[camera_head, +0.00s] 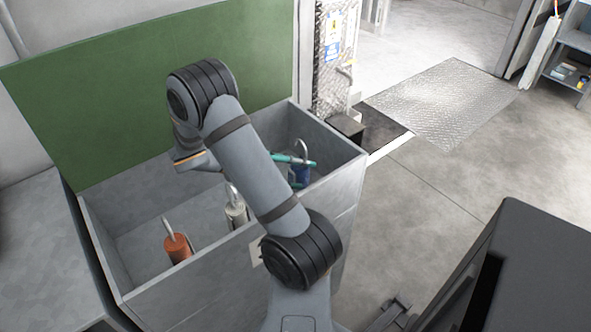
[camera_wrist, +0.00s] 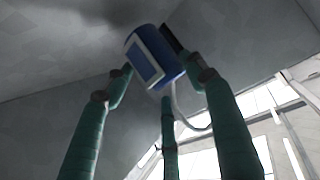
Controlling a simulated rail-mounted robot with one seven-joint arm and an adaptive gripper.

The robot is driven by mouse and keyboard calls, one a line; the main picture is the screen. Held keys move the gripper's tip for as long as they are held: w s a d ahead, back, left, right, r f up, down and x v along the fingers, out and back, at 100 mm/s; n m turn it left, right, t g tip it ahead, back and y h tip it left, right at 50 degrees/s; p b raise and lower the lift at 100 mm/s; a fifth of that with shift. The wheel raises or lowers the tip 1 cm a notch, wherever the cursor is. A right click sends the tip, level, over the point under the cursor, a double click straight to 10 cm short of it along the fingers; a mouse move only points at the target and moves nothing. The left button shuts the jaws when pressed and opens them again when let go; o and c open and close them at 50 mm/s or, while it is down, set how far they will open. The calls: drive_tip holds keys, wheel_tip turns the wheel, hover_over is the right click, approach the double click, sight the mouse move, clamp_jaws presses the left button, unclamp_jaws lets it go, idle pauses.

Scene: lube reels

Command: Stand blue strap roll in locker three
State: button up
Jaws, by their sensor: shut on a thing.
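The blue strap roll (camera_head: 299,175) is a blue cylinder with a pale strap loop, at the right end of the grey open-topped bin (camera_head: 340,172). In the wrist view the blue roll (camera_wrist: 150,62) shows a white-edged label and is tilted, with its pale strap hanging to the right. My gripper (camera_head: 293,160) has teal fingers, partly hidden behind my arm in the head view. The wrist view shows my gripper (camera_wrist: 163,76) shut on the blue roll. I cannot tell whether the roll touches the bin floor. No locker number is readable.
An orange roll (camera_head: 178,247) and a cream roll (camera_head: 236,213), each with a pale loop, stand in the bin left of the blue one. A green panel (camera_head: 150,90) rises behind the bin. A dark box (camera_head: 346,127) sits beyond its right end.

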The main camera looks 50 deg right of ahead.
drive_tip(key=shift+f+b, duration=0.3)
drive_tip(key=shift+b, duration=0.05)
drive_tip(key=o, duration=1.3)
drive_tip(key=shift+o, duration=0.2)
drive_tip(key=shift+r+p, duration=0.85)
drive_tip(key=shift+p, duration=0.35)
drive_tip(key=shift+v, duration=2.65)
drive_tip(key=shift+w+f, duration=0.1)
drive_tip(key=shift+f, duration=0.1)
